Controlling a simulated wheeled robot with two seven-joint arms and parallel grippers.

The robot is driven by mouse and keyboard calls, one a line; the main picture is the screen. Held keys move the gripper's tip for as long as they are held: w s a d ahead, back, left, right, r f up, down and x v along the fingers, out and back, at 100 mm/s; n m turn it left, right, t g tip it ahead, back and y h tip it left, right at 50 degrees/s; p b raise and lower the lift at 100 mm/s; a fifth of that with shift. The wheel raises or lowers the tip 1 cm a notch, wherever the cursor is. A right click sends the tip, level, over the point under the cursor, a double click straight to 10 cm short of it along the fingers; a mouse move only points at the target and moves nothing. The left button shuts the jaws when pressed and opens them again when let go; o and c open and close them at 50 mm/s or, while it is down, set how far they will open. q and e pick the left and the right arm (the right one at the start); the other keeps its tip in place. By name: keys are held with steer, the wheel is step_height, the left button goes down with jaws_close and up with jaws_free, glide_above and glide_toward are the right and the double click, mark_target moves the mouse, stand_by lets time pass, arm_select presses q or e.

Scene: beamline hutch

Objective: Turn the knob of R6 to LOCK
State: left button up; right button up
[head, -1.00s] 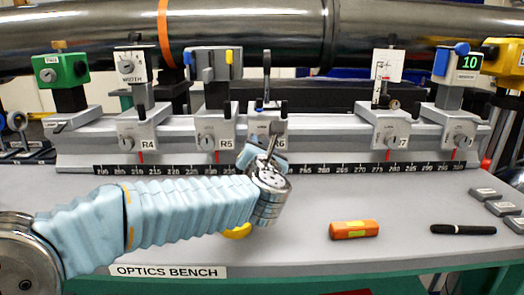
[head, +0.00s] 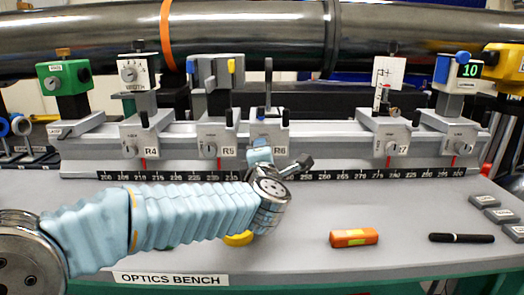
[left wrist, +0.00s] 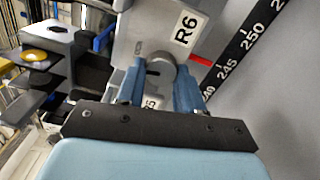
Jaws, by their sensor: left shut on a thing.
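The R6 carrier (head: 268,133) stands on the rail in the middle of the head view, with its R6 label on the right. In the left wrist view its label (left wrist: 185,28) is large and tilted. The round grey R6 knob (left wrist: 160,70), with a dark slot, sits between the blue fingers of my left gripper (left wrist: 159,84). The gripper is shut on the knob. In the head view my left gripper (head: 260,157) hides the knob. The markings around the knob are too small or covered to read. My right gripper is not in view.
Carriers R4 (head: 140,136), R5 (head: 216,139) and R7 (head: 390,136) stand on the same rail. A ruler strip (head: 370,174) runs below. An orange block (head: 354,237), a black marker (head: 461,238) and a partly hidden yellow thing (head: 238,239) lie on the bench.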

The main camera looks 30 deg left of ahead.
arm_select(q)
steer(key=shift+m+p, duration=0.35)
steer(key=shift+m, duration=0.65)
steer(key=o, duration=1)
steer(key=shift+o, duration=0.2)
steer(key=shift+s, duration=0.1)
steer(key=b+v, duration=0.1)
steer(key=v, duration=1.2)
steer(key=shift+s, duration=0.3)
steer(key=shift+d, duration=0.2)
